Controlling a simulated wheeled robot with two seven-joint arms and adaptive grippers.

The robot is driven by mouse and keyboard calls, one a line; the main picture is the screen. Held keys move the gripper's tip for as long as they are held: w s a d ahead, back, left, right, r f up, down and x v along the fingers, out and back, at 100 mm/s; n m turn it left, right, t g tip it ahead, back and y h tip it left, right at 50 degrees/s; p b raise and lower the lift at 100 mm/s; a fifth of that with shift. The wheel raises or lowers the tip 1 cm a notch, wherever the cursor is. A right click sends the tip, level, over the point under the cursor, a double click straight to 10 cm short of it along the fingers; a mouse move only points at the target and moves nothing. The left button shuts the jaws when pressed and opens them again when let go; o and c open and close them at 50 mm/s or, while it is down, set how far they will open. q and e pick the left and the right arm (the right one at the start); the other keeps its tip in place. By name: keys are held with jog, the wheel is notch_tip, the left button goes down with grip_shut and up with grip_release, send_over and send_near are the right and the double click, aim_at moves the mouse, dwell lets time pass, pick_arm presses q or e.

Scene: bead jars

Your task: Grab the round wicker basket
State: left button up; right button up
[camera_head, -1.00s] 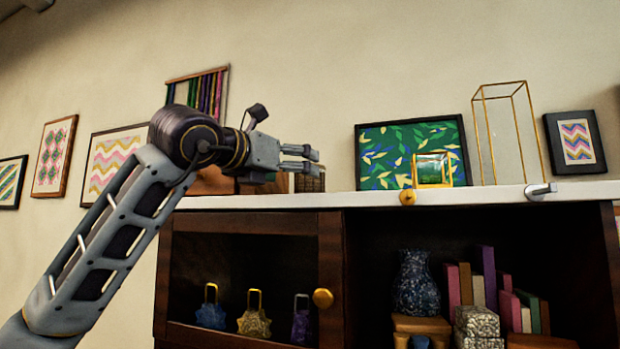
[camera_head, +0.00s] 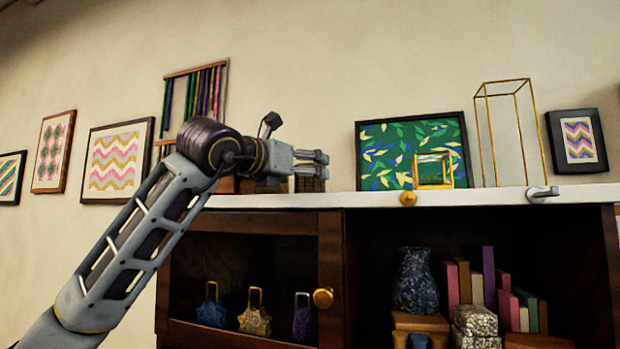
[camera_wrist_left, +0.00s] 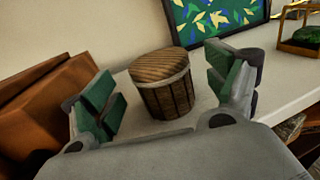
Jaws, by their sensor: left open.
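The round wicker basket (camera_wrist_left: 162,84) is brown with a lid and a pale rim band, and stands upright on the white cabinet top. In the left wrist view it sits between and beyond the open fingers of my left gripper (camera_wrist_left: 168,96), apart from both. In the head view the left gripper (camera_head: 310,163) is just above the cabinet top, and the basket (camera_head: 310,184) shows partly behind and below its fingers. My right gripper is not in view.
A brown wooden object (camera_wrist_left: 45,105) stands left of the basket. A green leaf-patterned picture (camera_head: 375,160), a small gold-framed box (camera_head: 447,171) and a tall gold wire frame (camera_head: 492,140) stand to the right on the white cabinet top (camera_head: 330,199). Between basket and picture the top is clear.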

pick_arm(q)
jog(key=shift+p+x, duration=0.7)
jog(key=shift+x, duration=1.1)
jog(key=shift+a, duration=0.1)
jog(key=c, duration=1.2)
jog(key=shift+o, duration=0.2)
jog(key=shift+r, duration=0.2)
jog(key=shift+r, duration=4.9)
